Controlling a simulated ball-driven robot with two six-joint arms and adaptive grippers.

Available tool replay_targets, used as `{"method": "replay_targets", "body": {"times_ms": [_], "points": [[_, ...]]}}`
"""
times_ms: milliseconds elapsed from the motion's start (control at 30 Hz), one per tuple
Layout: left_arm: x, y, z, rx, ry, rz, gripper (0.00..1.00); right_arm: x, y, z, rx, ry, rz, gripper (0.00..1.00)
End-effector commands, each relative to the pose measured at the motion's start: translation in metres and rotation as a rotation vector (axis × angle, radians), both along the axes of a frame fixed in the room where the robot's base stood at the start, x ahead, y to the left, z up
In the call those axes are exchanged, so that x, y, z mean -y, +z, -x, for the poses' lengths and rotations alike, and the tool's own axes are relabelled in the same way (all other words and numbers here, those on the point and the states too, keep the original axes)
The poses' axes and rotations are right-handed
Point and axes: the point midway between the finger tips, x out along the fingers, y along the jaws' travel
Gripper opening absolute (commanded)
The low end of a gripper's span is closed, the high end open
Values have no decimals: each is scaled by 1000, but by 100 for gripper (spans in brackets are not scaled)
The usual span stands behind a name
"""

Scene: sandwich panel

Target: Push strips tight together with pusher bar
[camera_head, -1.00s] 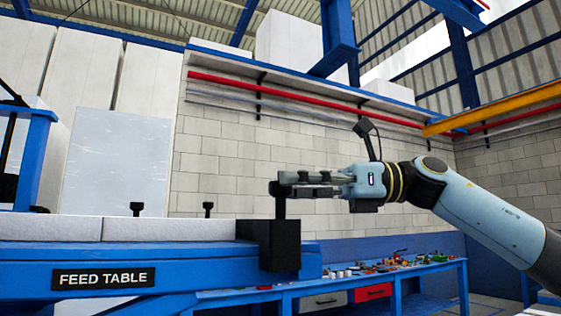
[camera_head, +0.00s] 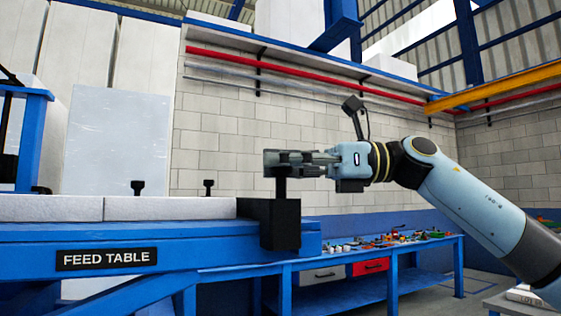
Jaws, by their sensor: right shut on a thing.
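The pusher bar (camera_head: 268,223) is a black block with an upright post, standing at the right end of the blue feed table (camera_head: 200,255). My right gripper (camera_head: 276,163) comes in from the right and is shut on the top of its post. Two pale strips, a left strip (camera_head: 50,208) and a right strip (camera_head: 165,208), lie end to end on the table, with a thin seam between them. The right strip reaches the left side of the bar; I cannot tell if they touch. My left gripper is not in view.
Two small black knobs (camera_head: 138,187) stand behind the strips. A blue workbench (camera_head: 345,254) with small parts and a red drawer (camera_head: 371,266) stands at the back right.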

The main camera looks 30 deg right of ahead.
Motion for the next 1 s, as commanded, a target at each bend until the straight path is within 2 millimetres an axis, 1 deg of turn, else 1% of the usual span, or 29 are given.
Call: {"method": "replay_targets", "body": {"times_ms": [833, 1000], "points": [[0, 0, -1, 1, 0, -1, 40, -1, -1, 1, -3, 6, 2, 0], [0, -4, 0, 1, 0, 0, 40, -7, -2, 2, -4, 9, 1, 0]]}}
